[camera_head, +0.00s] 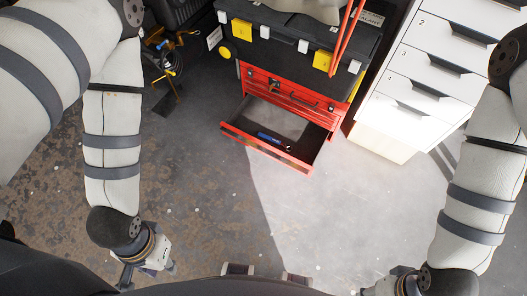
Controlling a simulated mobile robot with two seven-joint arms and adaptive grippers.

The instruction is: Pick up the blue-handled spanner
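A small blue item (268,136), likely the blue-handled spanner, lies in the open bottom drawer (258,148) of the red tool cabinet. Its dark end points right, toward the drawer's front right corner; it is too small to make out fully. My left gripper (150,272) is at the lower left, low over the floor and well away from the drawer. Its fingers are small and partly hidden, so I cannot tell whether they are open. My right gripper (378,288) is at the bottom edge, mostly cut off. No held thing shows in either gripper.
The red tool cabinet (262,80) has a black top with yellow latches. White numbered drawers (428,75) stand to its right. A yellow-and-black tool or stand (168,45) is on the floor to its left. The concrete floor (300,220) before the drawer is clear.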

